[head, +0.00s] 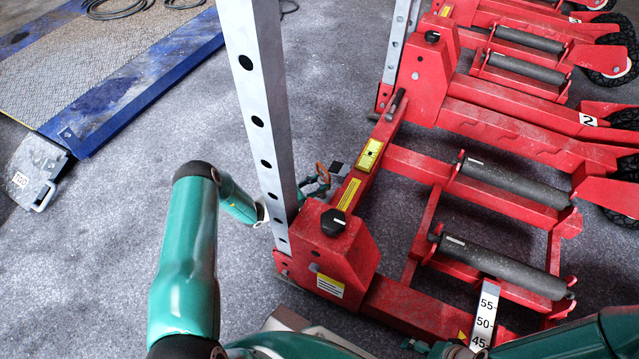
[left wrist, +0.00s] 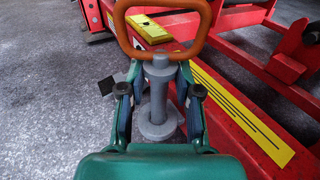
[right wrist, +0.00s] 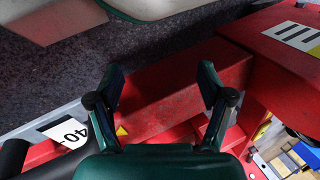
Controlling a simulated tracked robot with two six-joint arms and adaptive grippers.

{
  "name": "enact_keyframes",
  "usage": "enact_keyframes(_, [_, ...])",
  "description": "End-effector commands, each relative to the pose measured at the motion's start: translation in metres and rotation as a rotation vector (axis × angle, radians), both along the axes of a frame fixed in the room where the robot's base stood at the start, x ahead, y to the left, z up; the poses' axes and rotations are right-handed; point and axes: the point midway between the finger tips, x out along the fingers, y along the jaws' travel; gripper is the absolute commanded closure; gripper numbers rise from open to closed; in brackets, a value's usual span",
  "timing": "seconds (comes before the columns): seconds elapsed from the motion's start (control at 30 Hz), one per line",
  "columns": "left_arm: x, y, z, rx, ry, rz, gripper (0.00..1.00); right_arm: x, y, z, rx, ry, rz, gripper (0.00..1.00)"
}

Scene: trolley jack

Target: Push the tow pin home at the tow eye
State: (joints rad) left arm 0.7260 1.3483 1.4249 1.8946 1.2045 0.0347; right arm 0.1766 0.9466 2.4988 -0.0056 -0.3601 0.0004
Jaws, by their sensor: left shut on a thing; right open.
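The tow pin (left wrist: 158,95) is a grey shaft with a wide round flange and an orange loop handle (left wrist: 160,13). In the left wrist view it stands between the fingers of my left gripper (left wrist: 158,88), which is shut on it. In the head view the orange loop (head: 322,171) shows beside the red frame, just right of the perforated post; my left gripper (head: 318,180) is small and partly hidden there. I cannot make out the tow eye or how deep the pin sits. My right gripper (right wrist: 157,88) is open and empty over a red beam (right wrist: 170,90).
The perforated steel post (head: 262,110) rises close beside my left forearm. Red frames with dark rollers (head: 515,182) fill the right side. A measuring scale (head: 486,315) stands near my right arm. Open grey floor lies left, towards a blue-edged ramp (head: 140,95).

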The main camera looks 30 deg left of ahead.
Motion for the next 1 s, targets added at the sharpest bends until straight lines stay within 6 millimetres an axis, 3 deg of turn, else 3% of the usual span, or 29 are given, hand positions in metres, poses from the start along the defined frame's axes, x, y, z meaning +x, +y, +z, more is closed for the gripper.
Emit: enact_keyframes(1.0, [0.000,0.000,-0.026,0.000,-0.002,0.000,1.00,0.000,0.000,-0.024,0.000,0.000,0.000,0.21])
